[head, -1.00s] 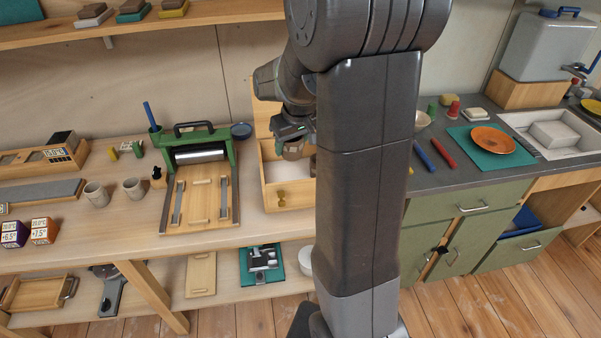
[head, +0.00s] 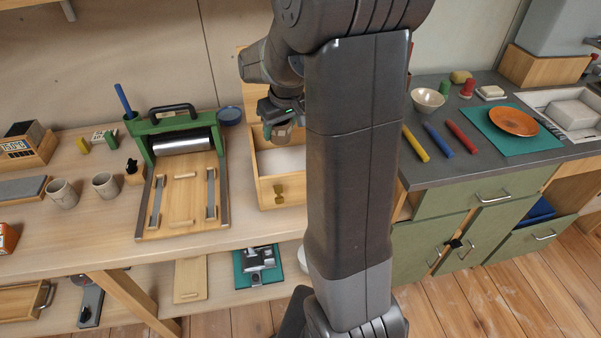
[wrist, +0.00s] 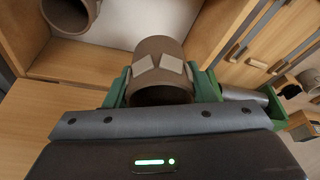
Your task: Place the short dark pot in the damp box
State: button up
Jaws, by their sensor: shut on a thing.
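My gripper (wrist: 162,82) is shut on a short brown pot (wrist: 160,58) with pale patches on its side. In the head view my gripper (head: 277,112) holds this pot (head: 280,132) above the open wooden damp box (head: 267,193). The box has a pale floor, a raised lid behind and a knob on its front. In the wrist view a second brown pot (wrist: 68,12) is at the top left, by the box's pale floor (wrist: 100,62). My arm hides the box's right part in the head view.
Two cups (head: 62,194) stand farther left. A grey counter with a white bowl (head: 427,99) and coloured sticks lies to the right.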

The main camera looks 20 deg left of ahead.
aim_at(286, 137)
jog(key=shift+w+f+b, duration=0.1)
jog(key=shift+f+b, duration=0.25)
jog(key=shift+f, duration=0.55)
notch_tip(286, 137, down, 10)
jog(key=shift+r, duration=0.25)
jog(key=shift+f, duration=0.25)
jog(key=o, duration=1.1)
jog(key=shift+r, duration=0.1)
jog(key=shift+c, duration=0.2)
jog(key=shift+r, duration=0.5)
jog(key=v, duration=1.1)
jog(key=shift+d+r, duration=0.1)
jog(key=shift+r, duration=0.05)
